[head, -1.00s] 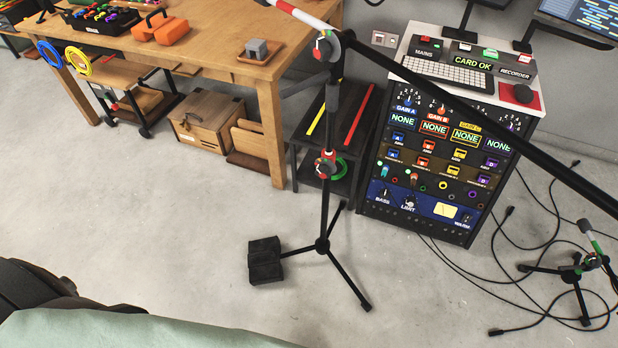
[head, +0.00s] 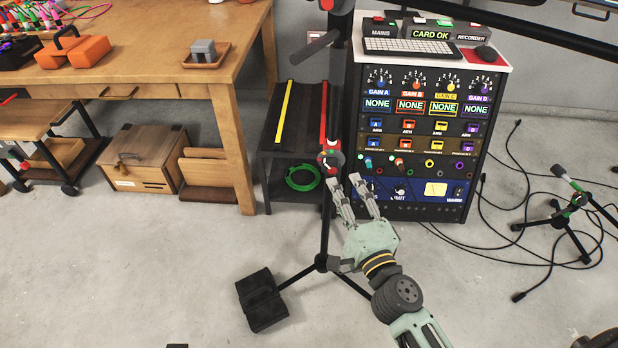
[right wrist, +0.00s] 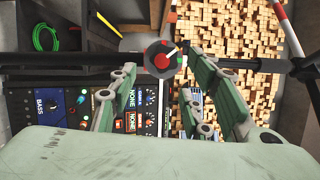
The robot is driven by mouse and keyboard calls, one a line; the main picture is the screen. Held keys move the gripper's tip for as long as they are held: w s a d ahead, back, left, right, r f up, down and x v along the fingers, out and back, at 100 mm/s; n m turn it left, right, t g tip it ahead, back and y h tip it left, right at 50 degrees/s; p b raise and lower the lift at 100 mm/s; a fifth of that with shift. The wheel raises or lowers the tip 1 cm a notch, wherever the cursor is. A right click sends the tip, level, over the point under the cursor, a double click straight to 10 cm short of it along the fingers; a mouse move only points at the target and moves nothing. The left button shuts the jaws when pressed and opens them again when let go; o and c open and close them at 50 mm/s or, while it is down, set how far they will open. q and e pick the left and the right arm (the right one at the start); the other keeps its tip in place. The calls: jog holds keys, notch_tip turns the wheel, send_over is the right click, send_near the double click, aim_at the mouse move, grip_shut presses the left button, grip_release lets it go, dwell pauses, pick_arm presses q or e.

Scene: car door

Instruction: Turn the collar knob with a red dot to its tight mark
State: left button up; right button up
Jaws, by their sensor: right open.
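The collar knob (head: 330,162) sits on the upright of a black microphone stand (head: 324,225). It has a dark round face with a pale pointer and red and white parts around it. The dot and tight mark are too small to tell for sure. My right gripper (head: 346,182) is open and empty, its fingertips just below and right of the knob, with no clear contact. My left gripper is not in view.
An equipment rack (head: 412,148) stands close behind, right of the stand. A dark shelf (head: 292,145) with a green cable coil (head: 303,177) is behind the stand. A wooden workbench (head: 235,85) is at left. A black weight (head: 262,300) lies by the stand's foot. Cables cross the right floor.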

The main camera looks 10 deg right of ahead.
aim_at(332, 172)
jog(key=w, duration=0.6)
jog(key=shift+w+a+r, duration=0.2)
jog(key=shift+w+a, duration=0.05)
jog(key=shift+w, duration=0.55)
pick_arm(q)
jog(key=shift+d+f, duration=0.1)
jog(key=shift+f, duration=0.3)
pick_arm(e)
jog(key=c, duration=0.9)
jog(key=shift+s+a+f, duration=0.1)
jog(key=shift+f, duration=0.1)
jog(key=shift+c, duration=0.8)
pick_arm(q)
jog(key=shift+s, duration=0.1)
